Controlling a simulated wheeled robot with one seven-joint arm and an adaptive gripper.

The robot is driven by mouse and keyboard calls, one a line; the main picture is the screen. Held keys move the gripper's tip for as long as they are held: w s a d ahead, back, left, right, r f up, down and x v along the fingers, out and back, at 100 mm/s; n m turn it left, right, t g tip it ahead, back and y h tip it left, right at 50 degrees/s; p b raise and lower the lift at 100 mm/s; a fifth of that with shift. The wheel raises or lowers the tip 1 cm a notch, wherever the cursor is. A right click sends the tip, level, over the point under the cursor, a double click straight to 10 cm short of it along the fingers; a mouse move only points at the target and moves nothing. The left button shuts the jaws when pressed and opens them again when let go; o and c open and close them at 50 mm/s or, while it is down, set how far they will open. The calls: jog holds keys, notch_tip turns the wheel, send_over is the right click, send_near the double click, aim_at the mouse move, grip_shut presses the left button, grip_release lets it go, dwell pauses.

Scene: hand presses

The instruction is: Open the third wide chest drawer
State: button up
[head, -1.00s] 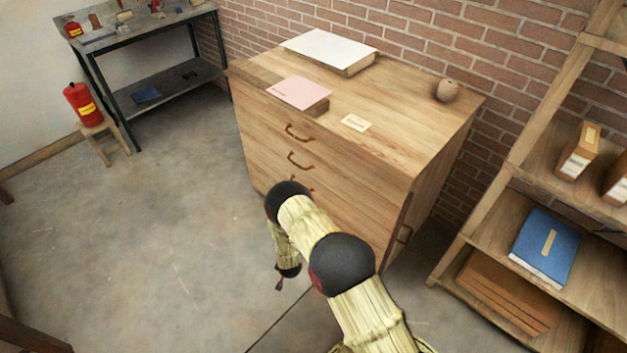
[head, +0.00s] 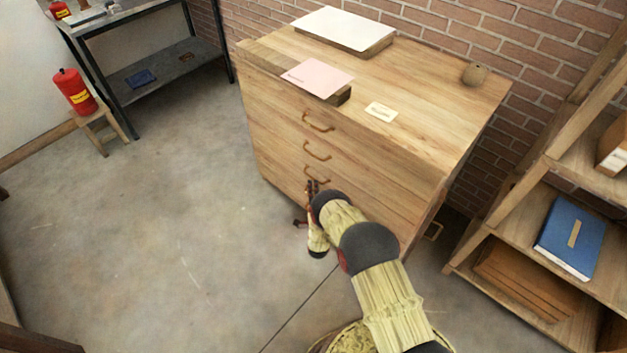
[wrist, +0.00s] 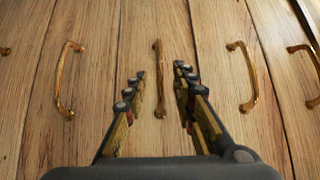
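The wide wooden chest (head: 285,140) stands against the brick wall, with drawers stacked on its front. Its curved brass handles show in a column: the top one (head: 318,122), the second (head: 317,151) and the third (head: 317,177). All the drawers I can see look shut. My gripper (wrist: 159,70) is open and empty, pointing at the chest front. In the wrist view, its fingers stand on either side of a brass handle (wrist: 158,95), apart from it. In the head view, it is beside the third handle. My arm hides the lower front.
A pink folder (head: 318,77), a white book (head: 345,28), a label card (head: 381,111) and a round pot (head: 474,74) are on the chest top. A wooden shelf (head: 510,215) stands close on the right. The floor (head: 150,240) to the left is clear.

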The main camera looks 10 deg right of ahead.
aim_at(313, 179)
jog(key=shift+w+d+r+b, duration=0.15)
jog(key=shift+w+b, duration=0.15)
jog(key=shift+w, duration=0.55)
jog(key=shift+w+d+f+b, duration=0.1)
jog(key=shift+w+b, duration=0.15)
jog(key=shift+w, duration=0.65)
jog(key=shift+w+d+r+b, duration=0.15)
jog(key=shift+w+b, duration=0.15)
jog(key=shift+w, duration=0.55)
jog(key=shift+c, duration=1.4)
jog(key=c, duration=0.4)
jog(key=shift+f, duration=0.1)
